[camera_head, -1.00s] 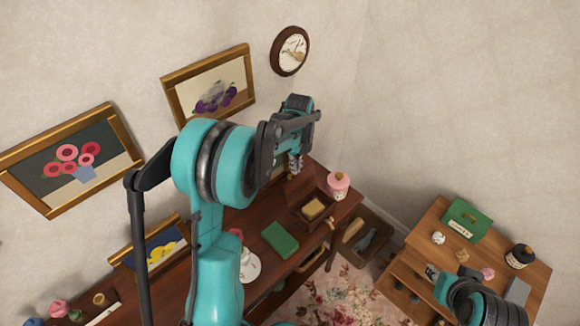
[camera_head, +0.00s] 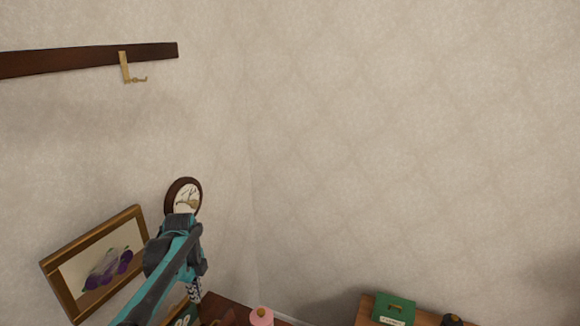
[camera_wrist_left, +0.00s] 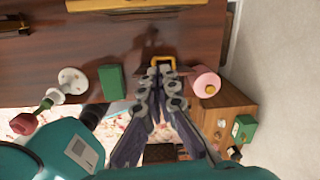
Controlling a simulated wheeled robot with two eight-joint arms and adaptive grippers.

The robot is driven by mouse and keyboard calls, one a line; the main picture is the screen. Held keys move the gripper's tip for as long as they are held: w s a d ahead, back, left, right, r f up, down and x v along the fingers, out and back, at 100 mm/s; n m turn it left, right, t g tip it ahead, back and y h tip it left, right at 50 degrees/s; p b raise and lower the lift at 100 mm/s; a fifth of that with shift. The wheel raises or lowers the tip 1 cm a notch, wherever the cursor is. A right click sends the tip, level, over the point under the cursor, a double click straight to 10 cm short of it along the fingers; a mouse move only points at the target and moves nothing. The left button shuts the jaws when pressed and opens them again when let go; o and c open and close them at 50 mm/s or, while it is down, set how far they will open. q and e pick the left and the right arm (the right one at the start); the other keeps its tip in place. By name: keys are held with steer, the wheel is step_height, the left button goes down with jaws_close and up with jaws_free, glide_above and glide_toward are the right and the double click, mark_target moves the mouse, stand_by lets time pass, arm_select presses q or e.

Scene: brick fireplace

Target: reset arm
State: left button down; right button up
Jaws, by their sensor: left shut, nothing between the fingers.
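My left gripper (camera_head: 195,290) hangs fingers-down at the lower left of the head view, in front of the wall below the clock. In the left wrist view its fingers (camera_wrist_left: 162,72) meet at the tips, shut and empty, above the dark wooden tabletop (camera_wrist_left: 180,30). A yellow-rimmed block (camera_wrist_left: 157,60) shows just beyond the fingertips; I cannot tell whether they touch it. My right gripper is not in view.
Beside the fingers are a green box (camera_wrist_left: 113,82) and a pink jar (camera_wrist_left: 206,82). A lower side table (camera_head: 430,320) carries another green box (camera_head: 394,312). The wall holds a clock (camera_head: 184,192), a framed picture (camera_head: 97,265) and a hook rail (camera_head: 60,60).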

arm_select(q)
steer(key=s+d+r+n+t+b, duration=0.2)
steer(key=s+d+n+t+b, duration=0.1)
steer(key=s+d+n, duration=0.55)
steer(key=s+d+f+n+t+b, duration=0.1)
steer(key=s+d+f+n, duration=0.1)
steer(key=s+n, duration=0.3)
steer(key=s+d+f+n+t+b, duration=0.1)
steer(key=s+f+n+t+b, duration=0.1)
steer(key=s+f+n, duration=0.3)
steer(key=s+n, duration=0.1)
steer(key=s, duration=0.2)
steer(key=shift+s+d, duration=0.3)
steer(key=shift+d, duration=0.05)
